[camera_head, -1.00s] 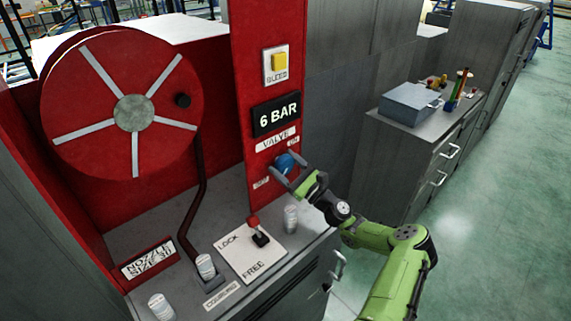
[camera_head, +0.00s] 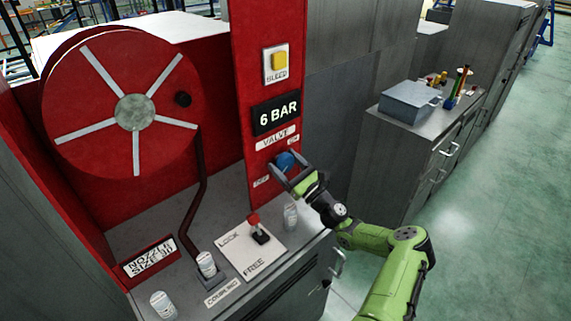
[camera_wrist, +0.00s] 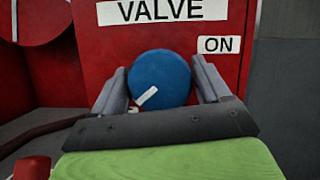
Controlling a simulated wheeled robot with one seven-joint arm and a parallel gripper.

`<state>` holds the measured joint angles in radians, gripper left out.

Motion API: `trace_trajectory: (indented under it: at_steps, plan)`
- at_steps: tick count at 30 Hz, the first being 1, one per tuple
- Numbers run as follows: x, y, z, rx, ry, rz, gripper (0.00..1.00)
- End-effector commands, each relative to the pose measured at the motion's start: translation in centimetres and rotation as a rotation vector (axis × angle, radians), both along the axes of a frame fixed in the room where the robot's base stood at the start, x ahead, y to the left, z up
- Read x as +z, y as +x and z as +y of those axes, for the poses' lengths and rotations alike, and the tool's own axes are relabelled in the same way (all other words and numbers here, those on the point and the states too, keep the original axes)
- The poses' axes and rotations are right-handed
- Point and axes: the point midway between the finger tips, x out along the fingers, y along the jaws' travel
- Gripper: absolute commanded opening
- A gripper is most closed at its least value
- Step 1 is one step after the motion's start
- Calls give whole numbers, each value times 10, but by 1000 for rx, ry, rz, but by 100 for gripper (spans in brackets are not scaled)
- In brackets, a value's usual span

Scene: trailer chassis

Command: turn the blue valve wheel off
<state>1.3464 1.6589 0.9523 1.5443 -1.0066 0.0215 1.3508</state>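The blue valve wheel (camera_head: 284,161) is on the red panel below the "VALVE" label (camera_head: 274,139). In the wrist view the wheel (camera_wrist: 160,76) is a round blue disc with a white mark (camera_wrist: 146,96) at its lower left. An "ON" label (camera_wrist: 219,45) is at its upper right. My gripper (camera_head: 286,172) is at the wheel; in the wrist view its two fingers (camera_wrist: 160,84) stand on either side of the disc. They are spread about as wide as the wheel. Whether they touch its rim is unclear. A small lower-left label is partly hidden in the wrist view.
A "6 BAR" display (camera_head: 276,114) and a yellow bleed button (camera_head: 279,62) are above the valve. Below are a red-knobbed lever (camera_head: 258,230) on a LOCK/FREE plate and a cylinder (camera_head: 290,215) near the arm. A red hose reel (camera_head: 121,100) is at left.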

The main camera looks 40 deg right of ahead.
Motion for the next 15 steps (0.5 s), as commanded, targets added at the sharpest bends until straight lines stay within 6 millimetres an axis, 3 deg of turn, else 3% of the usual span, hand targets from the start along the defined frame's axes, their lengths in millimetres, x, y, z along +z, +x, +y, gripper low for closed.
trace_trajectory:
  at_steps: [3,11,15]
  plan:
    - [0,0,0,1,-1,-1,93]
    - [0,-1,0,0,-3,-1,93]
    - [-7,-17,-4,-2,-1,0,93]
